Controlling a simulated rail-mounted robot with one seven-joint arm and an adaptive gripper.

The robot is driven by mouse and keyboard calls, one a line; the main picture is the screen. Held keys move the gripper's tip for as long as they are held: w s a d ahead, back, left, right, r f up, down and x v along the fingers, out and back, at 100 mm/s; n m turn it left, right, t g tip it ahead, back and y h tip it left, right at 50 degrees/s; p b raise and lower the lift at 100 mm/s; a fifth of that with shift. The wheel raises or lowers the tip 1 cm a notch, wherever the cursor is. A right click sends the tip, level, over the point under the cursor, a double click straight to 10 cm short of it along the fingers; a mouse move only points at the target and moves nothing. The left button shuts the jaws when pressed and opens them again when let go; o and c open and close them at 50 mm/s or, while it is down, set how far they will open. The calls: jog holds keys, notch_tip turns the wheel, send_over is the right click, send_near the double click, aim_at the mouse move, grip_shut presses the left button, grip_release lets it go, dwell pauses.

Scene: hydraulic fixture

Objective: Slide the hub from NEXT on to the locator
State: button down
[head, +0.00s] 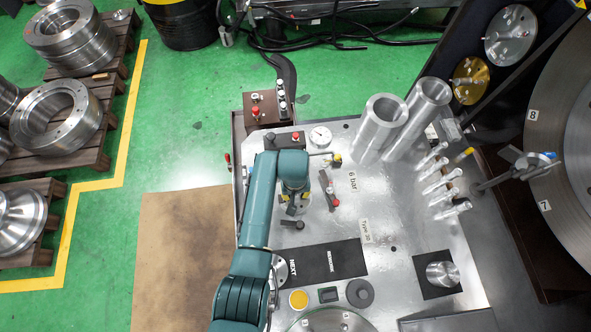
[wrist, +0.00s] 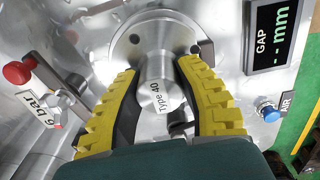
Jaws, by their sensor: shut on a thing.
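My gripper (wrist: 159,90) is shut on a bare metal cylinder labelled "Type 40", which I take as the hub (wrist: 158,68). The yellow ribbed pads press on its two sides. A wider round metal flange (wrist: 125,48) shows behind it; I cannot tell whether this belongs to the hub or to the locator under it. In the head view my gripper (head: 294,207) is low over the steel plate, and my arm hides much of what it holds. The NEXT mat (head: 318,264) is dark and its visible part is bare.
Two tall metal tubes (head: 380,125) stand at the back right of the plate. A metal cylinder (head: 442,274) sits on a black square mat. Red-knobbed valves (wrist: 18,72) and a GAP display (wrist: 272,35) are close to my gripper. A flanged metal disc (head: 279,272) is partly behind my arm.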

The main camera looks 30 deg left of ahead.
dwell(0.4)
jog(key=c, duration=0.7)
grip_release()
jog(key=shift+f, duration=0.1)
notch_tip(320, 180, up, 12)
